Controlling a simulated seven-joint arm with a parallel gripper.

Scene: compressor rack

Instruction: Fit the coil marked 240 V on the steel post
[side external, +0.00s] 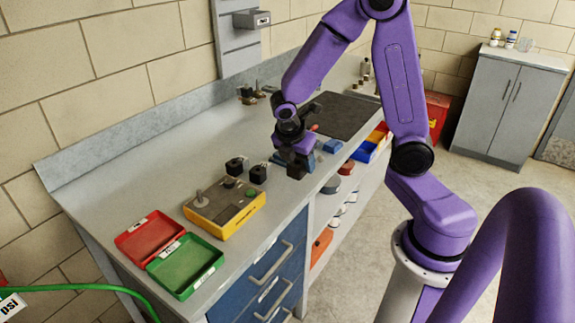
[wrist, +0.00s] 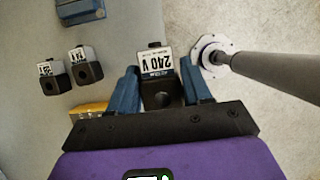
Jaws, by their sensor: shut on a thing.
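The coil marked 240 V (wrist: 160,82) is a black block with a bore and a white label. In the wrist view it sits between the two blue fingers of my gripper (wrist: 163,95), which is shut on it. Whether the coil still touches the bench is unclear. The steel post (side external: 200,196) stands upright on the yellow-sided fixture (side external: 240,216), left of my gripper and apart from the coil. The fixture's yellow edge (wrist: 90,107) shows in the wrist view.
Two similar black coils (side external: 235,165) (side external: 258,173) stand between my gripper and the fixture. A red tray (side external: 150,238) and a green tray (side external: 185,266) lie at the front left. A blue part (side external: 332,146) lies right of my gripper.

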